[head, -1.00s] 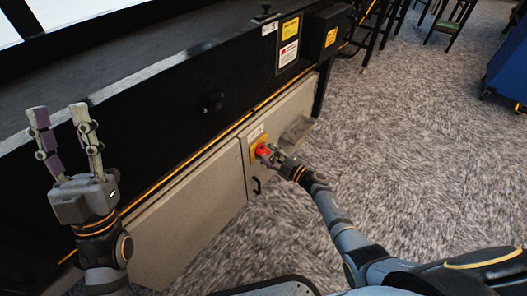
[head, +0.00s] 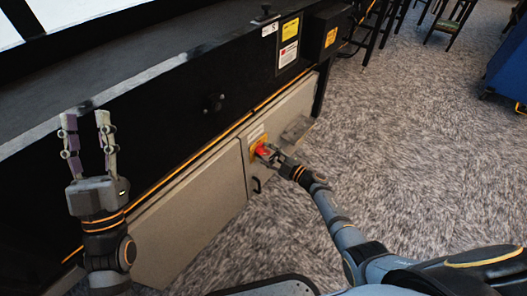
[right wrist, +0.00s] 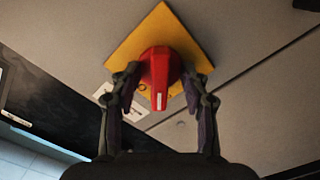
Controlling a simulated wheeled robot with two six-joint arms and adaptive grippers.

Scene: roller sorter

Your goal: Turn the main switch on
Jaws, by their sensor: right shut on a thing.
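The main switch is a red rotary knob (right wrist: 160,75) on a yellow plate (right wrist: 128,50), mounted on a grey cabinet door. In the head view the knob (head: 264,149) shows at the upper part of the door. My right gripper (right wrist: 160,85) is shut on the red knob, with one finger on each side of it. In the head view my right gripper (head: 270,155) reaches the knob from the right and hides part of it. A white mark on the knob points down in the right wrist view. My left gripper (head: 87,125) is open and empty, pointing up, at the left.
The grey cabinet (head: 190,225) sits under the black machine frame (head: 190,110). A black door handle (head: 257,185) is below the switch. Warning labels (head: 289,40) are on the frame above. The carpet (head: 410,150) to the right is clear, with a blue container (head: 508,70) at the far right.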

